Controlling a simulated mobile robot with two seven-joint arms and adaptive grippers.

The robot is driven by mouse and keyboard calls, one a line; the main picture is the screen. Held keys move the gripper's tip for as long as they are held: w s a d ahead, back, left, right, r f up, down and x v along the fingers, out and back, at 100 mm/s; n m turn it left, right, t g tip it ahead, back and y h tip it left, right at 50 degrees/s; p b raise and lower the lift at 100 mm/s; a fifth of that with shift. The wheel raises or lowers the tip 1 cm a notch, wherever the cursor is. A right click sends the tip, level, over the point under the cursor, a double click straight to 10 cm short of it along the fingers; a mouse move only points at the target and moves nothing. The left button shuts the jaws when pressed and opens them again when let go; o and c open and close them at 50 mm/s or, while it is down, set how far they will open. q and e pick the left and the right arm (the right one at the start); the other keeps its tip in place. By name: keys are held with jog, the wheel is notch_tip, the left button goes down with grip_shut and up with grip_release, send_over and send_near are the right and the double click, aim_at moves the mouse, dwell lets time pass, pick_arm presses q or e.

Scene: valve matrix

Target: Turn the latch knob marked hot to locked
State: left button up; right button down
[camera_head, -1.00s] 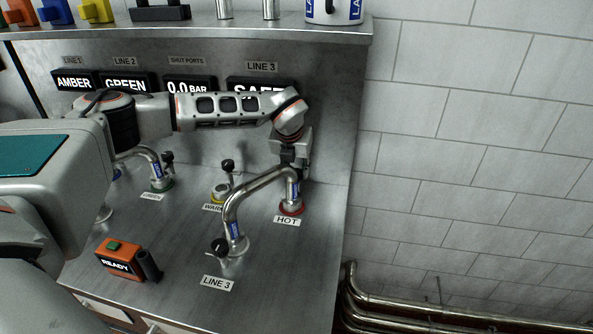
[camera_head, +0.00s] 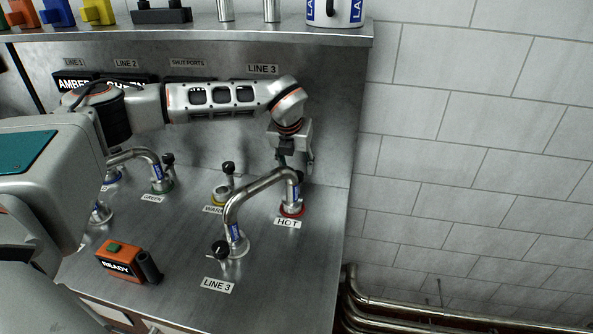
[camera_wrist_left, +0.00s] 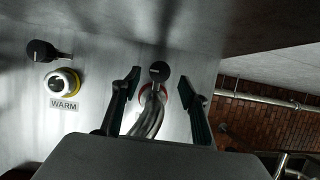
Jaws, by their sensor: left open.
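The hot port has a red ring (camera_head: 291,211) at the right of the steel counter, with a HOT label (camera_head: 287,223) in front. A bent steel pipe (camera_head: 258,188) runs from the LINE 3 port into it. My left gripper (camera_head: 297,168) is above and just behind the hot port, pointing down. In the head view the hot knob is hidden. In the left wrist view a black latch knob (camera_wrist_left: 160,72) shows at the hot port, between the spread fingers of my open left gripper (camera_wrist_left: 159,84), with no visible contact. My right gripper is out of view.
A yellow-ringed WARM port (camera_head: 221,193) with a black knob stands left of the hot port. A shelf (camera_head: 210,38) runs above the back panel.

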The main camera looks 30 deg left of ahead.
pick_arm(q)
jog(key=shift+v, duration=1.85)
jog(key=shift+d, duration=0.1)
